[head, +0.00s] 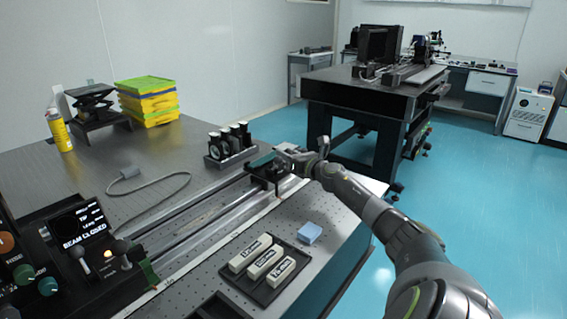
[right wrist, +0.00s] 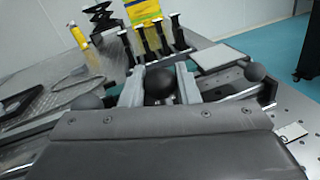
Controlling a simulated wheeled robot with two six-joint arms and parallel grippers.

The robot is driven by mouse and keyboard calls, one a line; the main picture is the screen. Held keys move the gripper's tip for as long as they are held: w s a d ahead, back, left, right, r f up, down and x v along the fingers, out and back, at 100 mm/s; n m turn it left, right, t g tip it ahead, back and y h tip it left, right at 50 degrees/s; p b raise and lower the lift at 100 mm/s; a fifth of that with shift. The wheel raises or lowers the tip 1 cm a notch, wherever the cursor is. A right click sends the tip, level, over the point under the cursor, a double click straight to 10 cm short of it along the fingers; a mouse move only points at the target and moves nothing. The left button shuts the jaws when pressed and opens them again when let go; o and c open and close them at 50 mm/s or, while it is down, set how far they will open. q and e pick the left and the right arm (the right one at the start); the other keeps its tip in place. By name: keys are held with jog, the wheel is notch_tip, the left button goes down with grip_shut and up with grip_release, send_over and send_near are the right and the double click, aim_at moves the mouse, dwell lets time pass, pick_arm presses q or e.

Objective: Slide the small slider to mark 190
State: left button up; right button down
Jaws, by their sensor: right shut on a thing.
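The small slider (head: 266,172) is a dark carriage on the long rail (head: 195,216), near the rail's far right end. My right gripper (head: 297,157) reaches it from the right. In the right wrist view the gripper (right wrist: 160,88) is shut on the slider's round black knob (right wrist: 159,84), one light finger on each side. A pale scale strip (head: 225,229) runs along the rail; its marks are too small to read. Another dark round knob (right wrist: 255,71) shows to the right in the wrist view. My left gripper is not in view.
A tray (head: 283,289) with several labelled white blocks and a blue block (head: 309,232) lie in front. A control box (head: 85,245) with knobs is at lower left, and a cable (head: 150,185) lies behind the rail.

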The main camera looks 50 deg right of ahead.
dwell(0.3)
jog(key=c, duration=1.1)
grip_release()
jog(key=shift+d, duration=0.1)
jog(key=shift+c, duration=0.2)
jog(key=shift+f, duration=0.1)
